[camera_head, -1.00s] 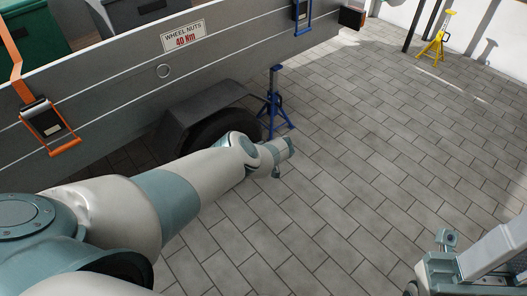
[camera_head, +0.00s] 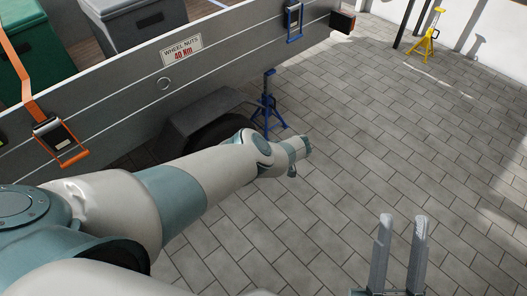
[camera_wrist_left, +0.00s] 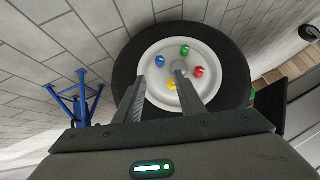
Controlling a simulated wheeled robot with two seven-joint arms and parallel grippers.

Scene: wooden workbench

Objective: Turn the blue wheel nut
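In the left wrist view the blue wheel nut (camera_wrist_left: 160,61) sits on the left of the white rim (camera_wrist_left: 150,43). Green (camera_wrist_left: 184,50), red (camera_wrist_left: 198,71) and yellow (camera_wrist_left: 172,84) nuts sit around the hub. My left gripper (camera_wrist_left: 160,72) is open and points at the rim. The blue nut shows between and just past its fingertips, with no visible contact. In the head view my left arm reaches over the tyre (camera_head: 222,130), and the nuts are hidden. My right gripper (camera_head: 403,218) is open and empty at the lower right, over the floor.
A blue jack stand (camera_head: 268,103) stands beside the tyre. The grey trailer side (camera_head: 110,95) and the fender (camera_head: 190,122) rise behind my left arm. An orange strap (camera_head: 25,78) crosses the trailer. A yellow stand (camera_head: 428,38) is far off. The paved floor at right is clear.

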